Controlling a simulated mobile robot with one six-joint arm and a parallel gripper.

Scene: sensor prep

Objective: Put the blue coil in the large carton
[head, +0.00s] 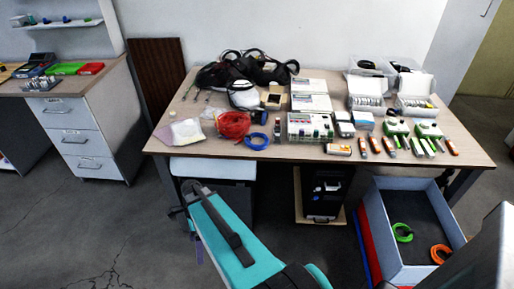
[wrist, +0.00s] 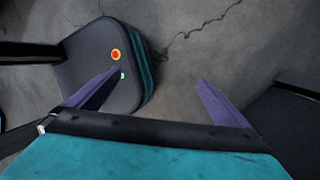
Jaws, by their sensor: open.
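The blue coil (head: 257,141) lies on the tabletop near its front edge, just in front of a red coil bundle. The large carton (head: 378,232) is a blue-grey open box on the floor at the right. A green coil (head: 403,232) and an orange coil (head: 440,253) lie inside it. My gripper is below and in front of the table in the head view, apart from the coil. In the wrist view my gripper (wrist: 159,76) has its purple fingers wide apart, with nothing between them. The blue coil is not in the wrist view.
The table (head: 171,137) is crowded with the red coil bundle (head: 233,125), dark cables, white boxes and several small tools. A black device (head: 327,192) stands under it. Red and blue panels lie along the carton's left side. The floor at left is clear.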

